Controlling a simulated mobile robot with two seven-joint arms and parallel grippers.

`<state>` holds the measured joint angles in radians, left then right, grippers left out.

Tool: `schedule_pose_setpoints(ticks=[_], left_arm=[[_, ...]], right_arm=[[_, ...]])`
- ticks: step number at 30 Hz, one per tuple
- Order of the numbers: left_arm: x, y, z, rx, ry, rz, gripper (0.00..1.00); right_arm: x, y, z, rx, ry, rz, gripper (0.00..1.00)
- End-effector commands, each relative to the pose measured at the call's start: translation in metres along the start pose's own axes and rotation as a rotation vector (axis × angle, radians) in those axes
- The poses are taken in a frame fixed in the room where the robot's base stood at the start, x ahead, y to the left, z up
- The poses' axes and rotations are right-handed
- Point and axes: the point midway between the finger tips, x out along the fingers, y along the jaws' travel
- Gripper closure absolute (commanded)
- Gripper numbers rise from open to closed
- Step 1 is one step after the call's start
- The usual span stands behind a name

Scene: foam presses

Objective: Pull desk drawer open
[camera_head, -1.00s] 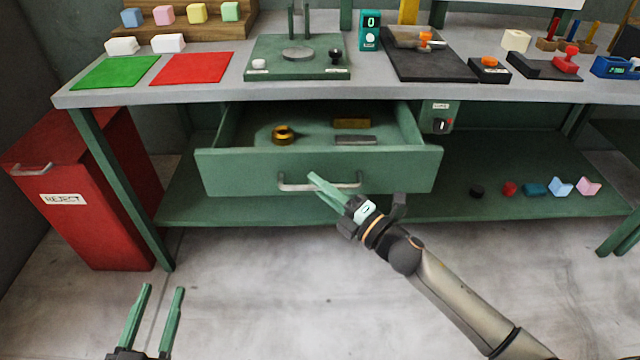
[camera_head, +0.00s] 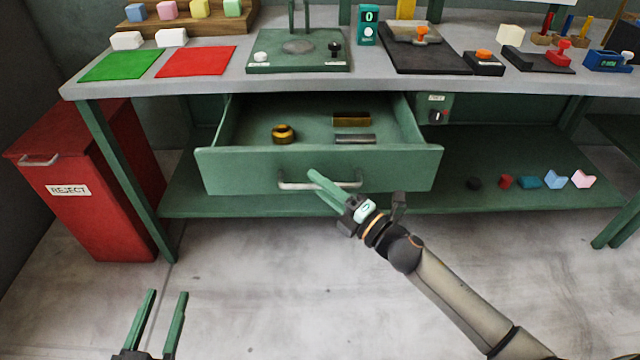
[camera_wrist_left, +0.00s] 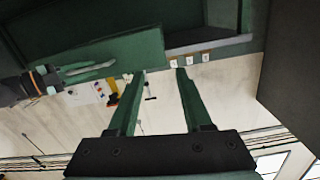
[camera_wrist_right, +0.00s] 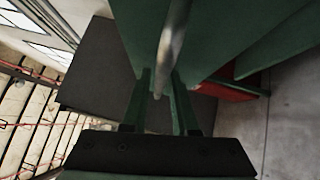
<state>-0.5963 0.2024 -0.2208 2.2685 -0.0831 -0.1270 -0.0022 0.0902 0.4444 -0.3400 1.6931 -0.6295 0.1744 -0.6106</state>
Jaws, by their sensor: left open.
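The green desk drawer (camera_head: 240,172) is pulled out under the workbench, with a gold ring-shaped piece (camera_head: 283,134), a brass block (camera_head: 351,119) and a grey bar (camera_head: 355,139) inside. Its silver handle (camera_head: 292,185) runs along the front. My right gripper (camera_head: 318,182) is at the handle's middle; in the right wrist view the handle (camera_wrist_right: 172,45) passes between its fingers (camera_wrist_right: 162,95), which look closed around it. My left gripper (camera_head: 168,300) is open and empty, low at the left, away from the drawer.
A red reject bin (camera_head: 110,210) stands left of the desk. The lower shelf (camera_head: 455,200) holds several small coloured pieces at the right. The bench top (camera_head: 215,85) carries fixtures and green and red mats. The floor in front (camera_head: 270,290) is clear.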

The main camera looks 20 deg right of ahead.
Motion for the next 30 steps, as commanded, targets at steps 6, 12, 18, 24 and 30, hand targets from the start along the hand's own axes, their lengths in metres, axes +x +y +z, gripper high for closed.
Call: schedule_pose_setpoints(ticks=[6, 12, 18, 24, 30], left_arm=[[0.001, -0.001, -0.002, 0.002, 0.005, -0.001, 0.50], [0.001, -0.001, -0.002, 0.002, 0.006, -0.001, 0.50], [0.000, -0.001, -0.001, -0.002, -0.004, 0.000, 0.50], [-0.001, 0.001, 0.008, -0.011, -0.040, 0.002, 0.50], [-0.004, 0.003, 0.020, -0.018, -0.079, 0.005, 0.50]], right_arm=[[0.000, 0.000, 0.000, 0.000, 0.000, 0.000, 0.55], [-0.001, 0.000, 0.000, 0.000, 0.000, 0.000, 0.55], [-0.019, -0.001, 0.000, 0.002, 0.000, -0.002, 0.55], [-0.056, -0.001, 0.000, 0.001, 0.000, -0.004, 0.55], [-0.091, -0.001, 0.000, 0.002, -0.001, -0.004, 0.55]])
